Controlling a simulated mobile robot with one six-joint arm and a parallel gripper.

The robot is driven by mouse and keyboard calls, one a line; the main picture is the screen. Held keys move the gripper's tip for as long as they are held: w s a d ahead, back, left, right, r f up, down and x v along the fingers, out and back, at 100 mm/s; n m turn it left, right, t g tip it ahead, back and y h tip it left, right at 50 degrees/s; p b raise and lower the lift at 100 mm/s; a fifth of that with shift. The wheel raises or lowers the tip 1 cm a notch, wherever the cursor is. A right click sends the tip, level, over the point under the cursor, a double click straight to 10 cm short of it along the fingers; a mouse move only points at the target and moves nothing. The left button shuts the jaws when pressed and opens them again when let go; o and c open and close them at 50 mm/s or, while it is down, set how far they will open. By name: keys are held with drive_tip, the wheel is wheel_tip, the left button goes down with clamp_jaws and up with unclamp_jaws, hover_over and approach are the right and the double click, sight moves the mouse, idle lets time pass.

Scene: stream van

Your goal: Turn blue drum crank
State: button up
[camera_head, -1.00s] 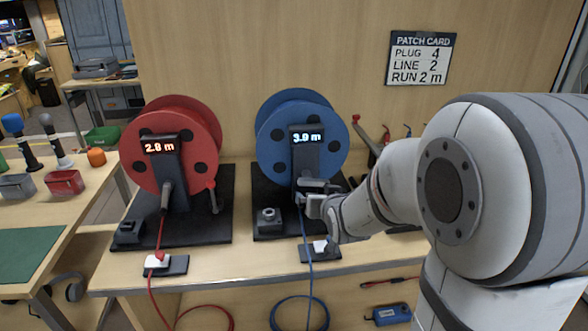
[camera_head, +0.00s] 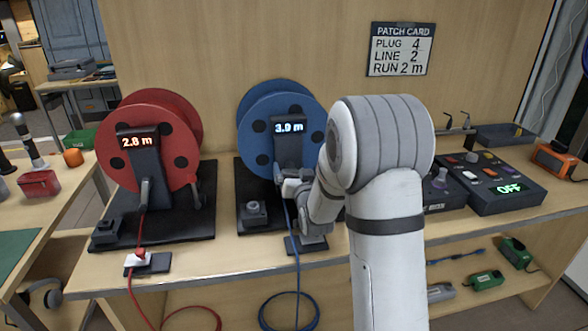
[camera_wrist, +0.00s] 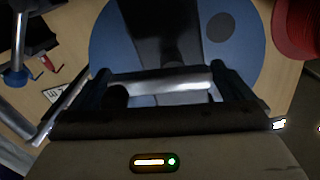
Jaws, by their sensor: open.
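The blue drum (camera_head: 258,110) stands upright on a black base, with a lit display (camera_head: 286,127) reading about 3.0 m; its middle digit is unclear. My gripper (camera_head: 287,188) is at the drum's lower front, below the display, and my arm covers the lower right side. The crank is hidden there in the head view. The jaws (camera_wrist: 158,74) are open in front of the blue drum face (camera_wrist: 112,45). A pale bar shows between them.
The red drum (camera_head: 150,115), with its own crank (camera_head: 194,185), stands to the left. A blue cable (camera_head: 296,240) hangs over the bench front (camera_head: 215,258). A control box showing OFF (camera_head: 500,185) is at the right. The patch card (camera_head: 399,49) reads RUN 2 m.

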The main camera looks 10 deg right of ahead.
drive_tip(key=shift+w, duration=0.5)
drive_tip(key=shift+c, duration=0.2)
drive_tip(key=c, duration=0.8)
drive_tip(key=shift+o, duration=0.5)
drive_tip(key=shift+a, duration=0.35)
drive_tip(key=shift+d, duration=0.2)
drive_tip(key=shift+c, duration=0.5)
drive_tip(key=shift+d+f+b, duration=0.1)
drive_tip(key=shift+f+b, duration=0.05)
drive_tip(key=shift+b, duration=0.4)
